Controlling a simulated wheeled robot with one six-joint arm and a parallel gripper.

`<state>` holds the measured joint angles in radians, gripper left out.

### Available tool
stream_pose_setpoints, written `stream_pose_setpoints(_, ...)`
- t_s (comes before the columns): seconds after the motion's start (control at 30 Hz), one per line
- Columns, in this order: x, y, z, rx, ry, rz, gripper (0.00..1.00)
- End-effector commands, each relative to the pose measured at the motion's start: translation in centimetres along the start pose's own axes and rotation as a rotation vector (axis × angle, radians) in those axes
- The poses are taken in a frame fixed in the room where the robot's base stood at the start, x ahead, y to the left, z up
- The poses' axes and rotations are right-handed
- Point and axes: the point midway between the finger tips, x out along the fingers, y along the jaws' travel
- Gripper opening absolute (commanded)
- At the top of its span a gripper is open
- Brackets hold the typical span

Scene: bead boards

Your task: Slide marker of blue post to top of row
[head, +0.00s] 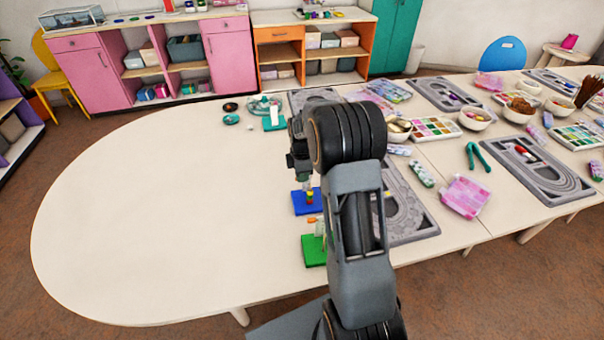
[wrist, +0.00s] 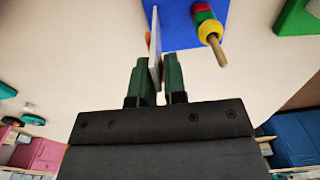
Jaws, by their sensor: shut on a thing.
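The blue post is a blue base (head: 303,205) with a wooden peg (wrist: 218,48) that carries red, green and yellow beads (wrist: 207,22). Beside the peg a thin pale upright plate (wrist: 154,30) rises from the base. A small orange piece, seemingly the marker (wrist: 148,38), shows at the plate's left side, mostly hidden by the plate and my left finger. My gripper (wrist: 157,62) points down over the base, with its dark green fingers closed on either side of the pale plate. In the head view my arm hides part of the gripper.
A green base (head: 314,252) with its own orange piece (head: 313,219) stands nearer, and a teal base (head: 273,124) farther back. The table's left half (head: 150,210) is clear.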

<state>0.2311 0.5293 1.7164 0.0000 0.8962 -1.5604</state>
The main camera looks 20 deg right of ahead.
Motion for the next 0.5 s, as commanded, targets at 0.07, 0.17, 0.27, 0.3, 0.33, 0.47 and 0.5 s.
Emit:
stream_pose_setpoints(0.07, 0.41, -0.02, 0.00, 0.000, 0.000, -0.001, 0.00)
stream_pose_setpoints(0.17, 0.67, -0.02, 0.00, 0.000, 0.000, -0.001, 0.00)
stream_pose_setpoints(0.27, 0.77, -0.02, 0.00, 0.000, 0.000, -0.001, 0.00)
stream_pose_setpoints(0.3, 0.77, -0.02, 0.00, 0.000, 0.000, -0.001, 0.00)
stream_pose_setpoints(0.33, 0.77, -0.02, 0.00, 0.000, 0.000, -0.001, 0.00)
stream_pose_setpoints(0.47, 0.74, -0.02, 0.00, 0.000, 0.000, 0.000, 0.00)
stream_pose_setpoints(0.5, 0.74, -0.02, 0.00, 0.000, 0.000, 0.000, 0.13)
